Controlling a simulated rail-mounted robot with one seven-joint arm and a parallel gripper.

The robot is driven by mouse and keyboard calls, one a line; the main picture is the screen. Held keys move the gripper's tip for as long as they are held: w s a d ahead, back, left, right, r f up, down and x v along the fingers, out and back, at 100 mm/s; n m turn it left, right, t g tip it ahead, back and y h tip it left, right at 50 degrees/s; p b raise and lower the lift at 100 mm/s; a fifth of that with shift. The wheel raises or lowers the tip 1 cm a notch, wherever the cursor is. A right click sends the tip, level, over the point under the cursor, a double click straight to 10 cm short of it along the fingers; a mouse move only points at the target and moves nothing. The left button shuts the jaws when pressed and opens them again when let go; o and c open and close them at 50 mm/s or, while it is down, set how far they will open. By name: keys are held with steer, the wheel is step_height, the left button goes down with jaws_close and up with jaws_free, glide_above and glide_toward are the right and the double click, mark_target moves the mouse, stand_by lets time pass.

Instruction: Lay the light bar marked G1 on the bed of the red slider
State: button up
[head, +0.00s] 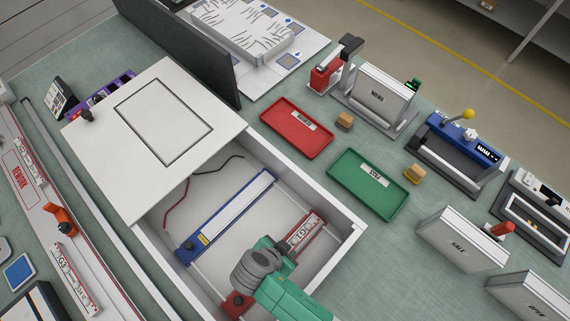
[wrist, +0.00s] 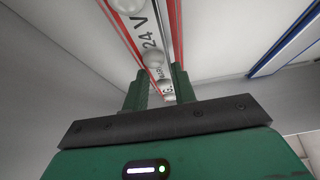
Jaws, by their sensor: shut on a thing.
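The light bar marked G1 (head: 302,235), white with bulbs, lies lengthwise over the red slider (head: 237,304) inside the open box. My gripper (head: 288,252) is shut on the bar and hides its near part in the head view. The wrist view shows the bar (wrist: 150,50) with "24 V" lettering between my fingers (wrist: 160,88). Red edges run along both sides of the bar there, roughly parallel to it. I cannot tell whether the bar touches the slider's bed or hangs just above it.
A blue slider (head: 228,213) lies left of the red one in the box. The box's right wall (head: 345,235) stands close to my gripper. Bars marked G2 (head: 30,160) and G3 (head: 72,275) lie at the far left. Red (head: 285,138) and green (head: 350,190) trays stand beyond the box.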

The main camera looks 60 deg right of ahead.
steer(key=shift+f, duration=0.1)
steer(key=o, duration=1.1)
steer(key=shift+c, duration=0.2)
steer(key=v, duration=1.2)
steer(key=shift+r+p, duration=0.2)
steer(key=shift+p, duration=0.15)
